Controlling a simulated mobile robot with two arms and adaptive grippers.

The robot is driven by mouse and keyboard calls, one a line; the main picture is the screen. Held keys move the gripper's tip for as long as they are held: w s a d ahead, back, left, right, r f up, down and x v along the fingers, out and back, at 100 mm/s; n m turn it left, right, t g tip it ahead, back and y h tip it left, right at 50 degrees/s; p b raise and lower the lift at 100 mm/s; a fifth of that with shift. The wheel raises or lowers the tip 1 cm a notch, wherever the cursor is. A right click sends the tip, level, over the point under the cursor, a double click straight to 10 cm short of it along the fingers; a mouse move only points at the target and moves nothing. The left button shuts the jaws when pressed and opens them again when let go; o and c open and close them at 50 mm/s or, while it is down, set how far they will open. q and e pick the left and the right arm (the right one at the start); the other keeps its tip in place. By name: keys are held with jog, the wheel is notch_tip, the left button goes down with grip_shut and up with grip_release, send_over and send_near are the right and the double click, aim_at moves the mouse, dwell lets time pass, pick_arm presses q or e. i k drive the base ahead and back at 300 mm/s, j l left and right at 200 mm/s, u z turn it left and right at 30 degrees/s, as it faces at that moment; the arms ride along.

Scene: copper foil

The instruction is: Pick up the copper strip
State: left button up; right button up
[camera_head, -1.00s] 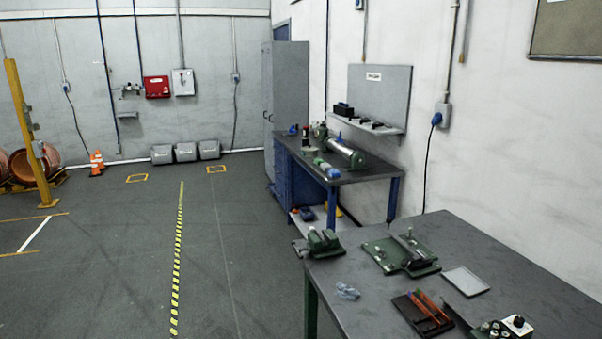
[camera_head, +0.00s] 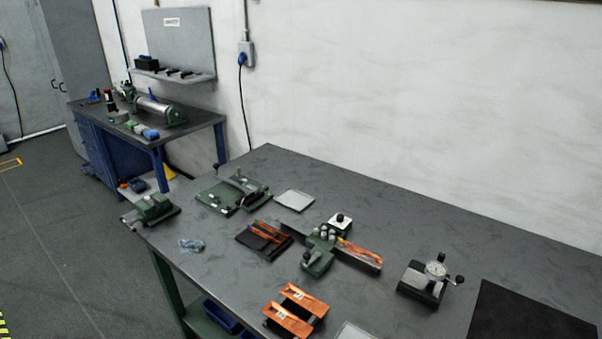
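An orange, copper-coloured strip (camera_head: 362,254) lies along a long dark holder beside a small green device (camera_head: 319,254) in the middle of the near workbench. It may be the copper strip, but it is small. Two flat orange bars (camera_head: 291,320) sit on a dark block at the bench's front edge. A dark tray (camera_head: 252,246) holds thin orange pieces. I cannot tell for sure which of these is the copper strip. Neither of my grippers shows in the head view.
The grey workbench (camera_head: 420,225) stands against the white wall. It carries a green vise (camera_head: 155,208), a green plate tool (camera_head: 232,194), a dial gauge (camera_head: 433,270) and a black mat (camera_head: 532,312). A second bench (camera_head: 195,126) stands behind. Floor is clear at left.

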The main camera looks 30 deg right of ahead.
aim_at(355, 247)
jog(key=z, duration=0.4)
jog(key=l+z, duration=0.15)
jog(key=z, duration=0.3)
jog(key=l+z, duration=0.1)
jog(key=z, duration=0.3)
jog(key=k+l, duration=0.05)
